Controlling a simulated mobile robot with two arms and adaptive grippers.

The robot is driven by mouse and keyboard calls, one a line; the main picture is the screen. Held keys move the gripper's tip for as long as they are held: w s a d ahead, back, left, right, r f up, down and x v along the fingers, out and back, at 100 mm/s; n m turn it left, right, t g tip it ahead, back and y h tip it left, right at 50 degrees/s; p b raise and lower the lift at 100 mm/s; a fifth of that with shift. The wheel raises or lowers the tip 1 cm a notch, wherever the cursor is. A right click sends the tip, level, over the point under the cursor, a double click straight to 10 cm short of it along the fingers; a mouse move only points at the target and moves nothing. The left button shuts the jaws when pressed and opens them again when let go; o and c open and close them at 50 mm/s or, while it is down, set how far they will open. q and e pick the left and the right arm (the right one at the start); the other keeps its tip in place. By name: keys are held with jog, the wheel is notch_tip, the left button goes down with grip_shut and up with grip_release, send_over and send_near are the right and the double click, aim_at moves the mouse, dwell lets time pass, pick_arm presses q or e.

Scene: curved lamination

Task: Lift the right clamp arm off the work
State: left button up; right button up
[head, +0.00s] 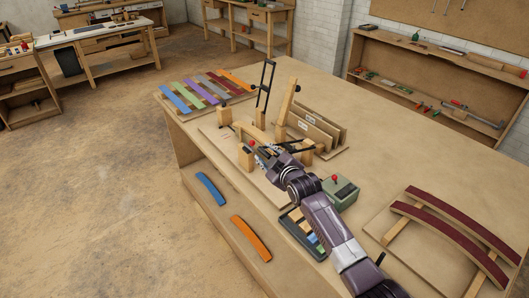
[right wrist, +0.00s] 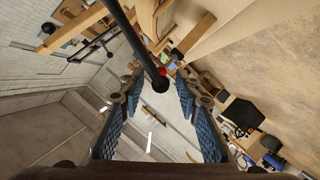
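The wooden jig (head: 247,157) stands on the bench with several upright posts. One black clamp arm (head: 265,82) stands raised at its back. A red knob (head: 251,142) shows low at the front of the jig, beside my right gripper (head: 262,153). In the right wrist view, a black clamp bar (right wrist: 140,42) runs down from the top, with a red spot near its rounded end. That end lies near the gap between the blue fingers of my right gripper (right wrist: 160,92). The fingers are apart; no grip on the bar shows. My left gripper is out of view.
Colored strips (head: 205,90) lie at the bench's far left. A green box (head: 341,191) and a tray (head: 303,236) flank my right arm. Dark red curved pieces (head: 455,230) lie on the right. Blue (head: 211,189) and orange (head: 251,238) curved strips lie at the front.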

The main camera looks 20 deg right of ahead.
jog(key=shift+w+a+f, duration=0.1)
jog(key=shift+w+a, duration=0.05)
jog(key=shift+w, duration=0.35)
grip_shut()
